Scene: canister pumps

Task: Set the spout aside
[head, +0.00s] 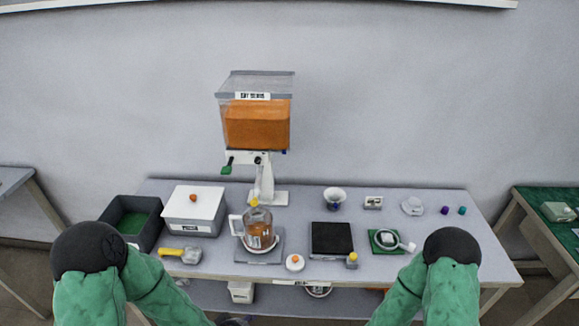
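A white rounded piece with a long thin stem (388,239), which looks like the spout, lies on a small green mat (375,249) at the right of the table. Its stem points right, past the mat's edge. A clear jar of orange-brown liquid (258,237) with a yellow top stands on a grey plate (267,257) left of the middle, with a white handle-like part at its left. Both my green arms come in at the bottom corners, bent at the elbow. Their forearms run down out of the picture, so neither gripper shows clearly.
A dispenser with orange contents (257,125) stands at the back. A dark tray (142,202), white-lidded box (194,204) and yellow-handled tool (181,254) are at left. A black pad (331,251) lies left of the mat. The table (435,216) has free room at right.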

